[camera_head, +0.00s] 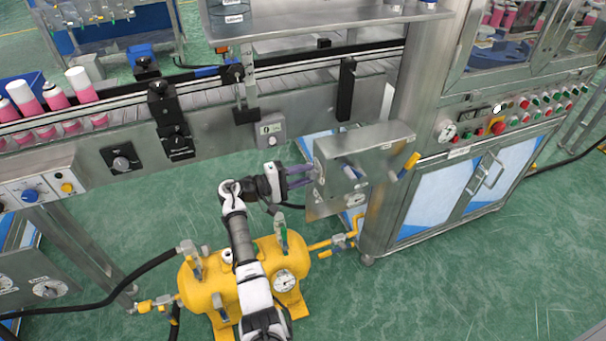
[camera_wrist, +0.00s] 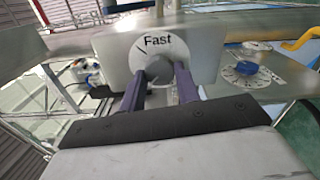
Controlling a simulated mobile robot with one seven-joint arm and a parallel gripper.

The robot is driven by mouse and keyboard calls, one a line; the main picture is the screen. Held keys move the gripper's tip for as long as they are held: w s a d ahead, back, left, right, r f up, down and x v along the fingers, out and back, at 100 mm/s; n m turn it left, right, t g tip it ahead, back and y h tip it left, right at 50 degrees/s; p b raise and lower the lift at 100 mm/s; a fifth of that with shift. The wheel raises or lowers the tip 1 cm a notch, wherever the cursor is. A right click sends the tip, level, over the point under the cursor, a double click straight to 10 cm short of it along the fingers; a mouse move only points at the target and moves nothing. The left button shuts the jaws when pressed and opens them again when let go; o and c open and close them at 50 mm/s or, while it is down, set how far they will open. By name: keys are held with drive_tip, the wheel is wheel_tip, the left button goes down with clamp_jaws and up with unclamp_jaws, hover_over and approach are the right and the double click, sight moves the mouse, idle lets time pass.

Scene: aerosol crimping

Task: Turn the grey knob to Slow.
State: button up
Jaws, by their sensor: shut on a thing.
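The grey knob (camera_wrist: 159,72) sits in the middle of a white round dial (camera_wrist: 200,60) in the wrist view. The word "Fast" shows upright at the top of the dial; no "Slow" label is visible. My gripper (camera_wrist: 162,80) has its two purple fingers on either side of the knob, shut on it. The fingers hide the lower part of the dial. In the head view my gripper (camera_head: 312,175) reaches the left side of a metal box (camera_head: 380,140), and the knob cannot be made out there.
A second dial with a blue knob (camera_wrist: 246,69) is right of the grey knob. A yellow-handled valve (camera_head: 408,165) stands at the box's right. The yellow tank (camera_head: 225,275) is below my arm. A conveyor with pink-and-white cans (camera_head: 80,85) runs behind.

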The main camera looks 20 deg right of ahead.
drive_tip(key=o, duration=1)
drive_tip(key=a+b, duration=0.3)
drive_tip(key=a, duration=1.1)
drive_tip(key=shift+s+b, duration=0.2)
drive_tip(key=shift+b, duration=0.15)
